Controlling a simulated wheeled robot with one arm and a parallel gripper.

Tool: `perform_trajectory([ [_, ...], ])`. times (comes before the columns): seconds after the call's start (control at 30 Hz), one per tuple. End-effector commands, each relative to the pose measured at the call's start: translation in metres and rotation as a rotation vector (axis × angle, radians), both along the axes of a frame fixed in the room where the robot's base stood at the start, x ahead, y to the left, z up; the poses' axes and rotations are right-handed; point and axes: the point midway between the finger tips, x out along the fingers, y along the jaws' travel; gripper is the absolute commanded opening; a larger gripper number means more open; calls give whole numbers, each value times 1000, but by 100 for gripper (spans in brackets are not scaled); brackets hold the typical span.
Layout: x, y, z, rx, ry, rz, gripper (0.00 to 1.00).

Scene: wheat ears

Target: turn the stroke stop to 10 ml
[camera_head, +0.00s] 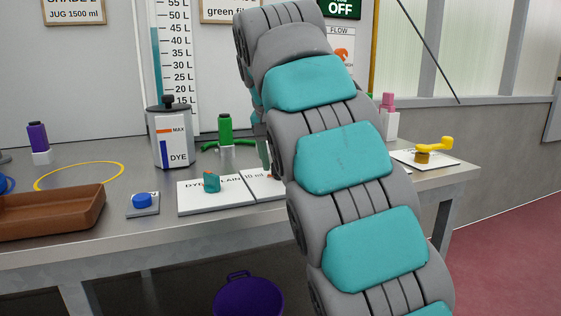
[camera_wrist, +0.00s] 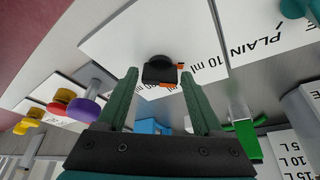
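The stroke stop appears to be the black knob (camera_wrist: 158,71) with orange marks, on a white plate (camera_wrist: 120,48) printed "10 ml" in the wrist view. One orange mark is on the side toward the "10 ml" print; another is at its lower edge. My gripper (camera_wrist: 159,74) is open, with its two green fingers apart, one on each side of the knob in the picture. I see no clear contact, and the depth between tips and knob is hard to judge. In the head view my arm hides the knob and most of the gripper; one finger (camera_head: 263,154) shows above the plate.
A plate marked "PLAIN" with a teal knob (camera_head: 211,182) adjoins on the left. A purple bucket (camera_head: 247,295) is below.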

Motion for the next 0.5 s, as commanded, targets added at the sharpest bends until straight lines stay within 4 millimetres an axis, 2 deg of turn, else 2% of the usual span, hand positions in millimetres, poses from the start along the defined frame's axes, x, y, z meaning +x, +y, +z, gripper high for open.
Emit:
perform_trajectory([
  [0.07, 0, 0, 0, 0, 0, 0, 58],
  [0.5, 0, 0, 0, 0, 0, 0, 8],
])
